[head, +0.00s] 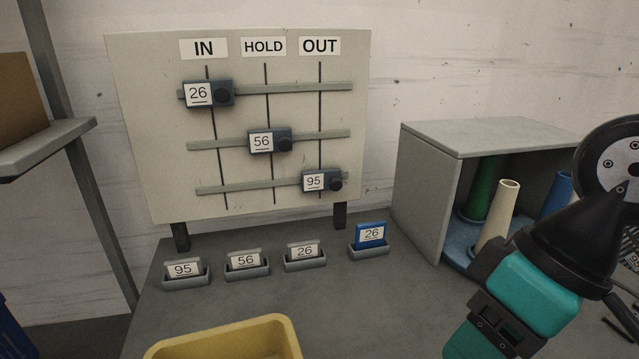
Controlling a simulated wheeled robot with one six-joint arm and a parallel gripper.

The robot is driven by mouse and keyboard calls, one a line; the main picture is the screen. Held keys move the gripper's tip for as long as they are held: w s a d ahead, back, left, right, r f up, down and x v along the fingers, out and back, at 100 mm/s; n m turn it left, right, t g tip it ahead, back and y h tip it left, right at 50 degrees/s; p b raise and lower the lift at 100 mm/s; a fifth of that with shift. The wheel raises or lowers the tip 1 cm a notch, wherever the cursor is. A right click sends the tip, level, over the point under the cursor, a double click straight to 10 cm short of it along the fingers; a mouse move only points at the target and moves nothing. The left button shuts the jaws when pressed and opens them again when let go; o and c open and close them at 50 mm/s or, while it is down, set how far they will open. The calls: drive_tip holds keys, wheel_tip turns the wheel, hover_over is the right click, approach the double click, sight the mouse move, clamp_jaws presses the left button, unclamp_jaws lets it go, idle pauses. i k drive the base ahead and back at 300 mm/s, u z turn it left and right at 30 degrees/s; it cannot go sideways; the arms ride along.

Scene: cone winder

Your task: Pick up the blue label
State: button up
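The blue label (371,230) is a blue card with a white face reading 26. It stands upright, leaning slightly, in a small grey holder (369,251) on the grey table, the rightmost in a row of holders. My arm shows at the right edge as teal and black links, to the right of the blue label and apart from it. I cannot make out my gripper's fingertips in this view.
Grey labels reading 95 (183,269), 56 (246,260) and 26 (305,251) stand in holders to the left. Behind is a board (150,120) with sliders. A yellow bin (225,340) is in front; a grey cabinet (425,190) with cones stands right.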

sight(369, 234)
drive_tip(key=u, duration=0.05)
drive_tip(key=k, duration=1.15)
drive_tip(key=z, duration=0.75)
drive_tip(key=i, duration=1.1)
drive_tip(key=u, duration=0.85)
drive_tip(key=i, duration=0.25)
drive_tip(key=u, duration=0.3)
